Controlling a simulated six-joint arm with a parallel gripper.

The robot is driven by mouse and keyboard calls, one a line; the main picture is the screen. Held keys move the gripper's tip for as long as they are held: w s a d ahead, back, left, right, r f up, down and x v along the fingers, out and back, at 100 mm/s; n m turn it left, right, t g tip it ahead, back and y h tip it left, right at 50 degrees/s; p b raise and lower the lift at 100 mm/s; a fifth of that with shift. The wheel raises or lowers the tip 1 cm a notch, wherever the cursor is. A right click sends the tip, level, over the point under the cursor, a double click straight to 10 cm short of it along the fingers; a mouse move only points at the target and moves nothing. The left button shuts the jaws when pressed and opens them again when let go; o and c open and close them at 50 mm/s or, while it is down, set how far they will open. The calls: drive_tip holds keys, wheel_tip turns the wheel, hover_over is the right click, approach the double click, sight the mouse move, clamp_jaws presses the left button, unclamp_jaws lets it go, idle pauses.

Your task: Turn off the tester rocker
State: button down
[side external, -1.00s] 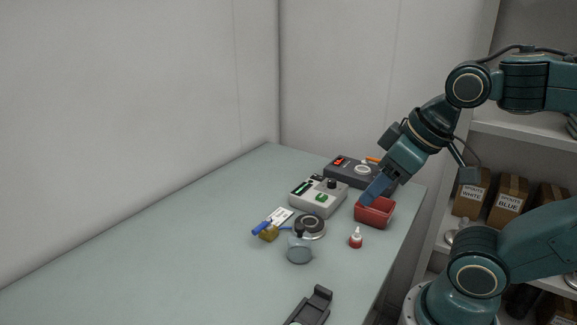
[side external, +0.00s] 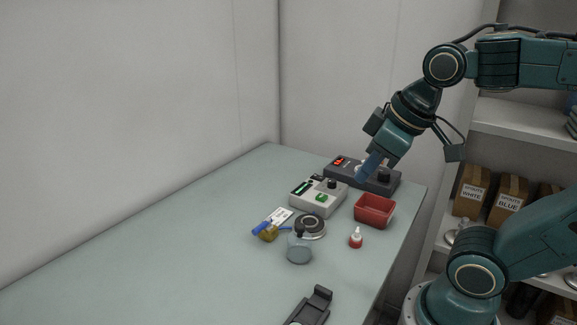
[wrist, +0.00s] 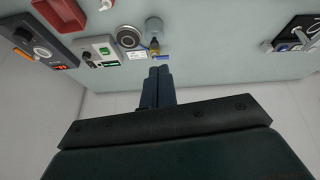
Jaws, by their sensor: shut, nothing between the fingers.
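A light grey box (side external: 305,205) stands toward the back of the table, with a green display, a black knob and a green switch-like part (side external: 321,198) on top. It also shows in the wrist view (wrist: 88,50). Behind it is a dark grey box (side external: 390,186) with a red display and a black knob; the wrist view (wrist: 50,45) shows an orange part on it. I cannot tell for sure which box is the tester, nor how its rocker is set. My gripper (side external: 362,180) is shut and empty, above the boxes; its fingers show in the wrist view (wrist: 158,70).
A red bin (side external: 374,211) stands right of the light box. A small red-and-white bottle (side external: 355,238), a round dark disc (side external: 312,224), a grey-blue jar (side external: 299,249) and a blue-handled item (side external: 262,228) lie nearer. A dark holder (side external: 311,306) is at the front. The table's left is clear.

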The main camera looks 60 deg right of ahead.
drive_tip(key=w+d+r+n+g, duration=0.1)
drive_tip(key=w+d+r+n, duration=0.3)
drive_tip(key=w, duration=0.5)
drive_tip(key=n+g, duration=0.3)
drive_tip(key=n, duration=1)
hover_over(315, 175)
drive_tip(key=s, duration=0.2)
wheel_tip(315, 175, down, 12)
drive_tip(key=shift+d+r, duration=0.15)
drive_tip(key=f, duration=0.4)
drive_tip(key=w+f, duration=0.1)
drive_tip(key=f, duration=0.8)
drive_tip(key=shift+w, duration=0.2)
drive_tip(key=shift+f, duration=0.45)
drive_tip(key=shift+w+f, duration=0.1)
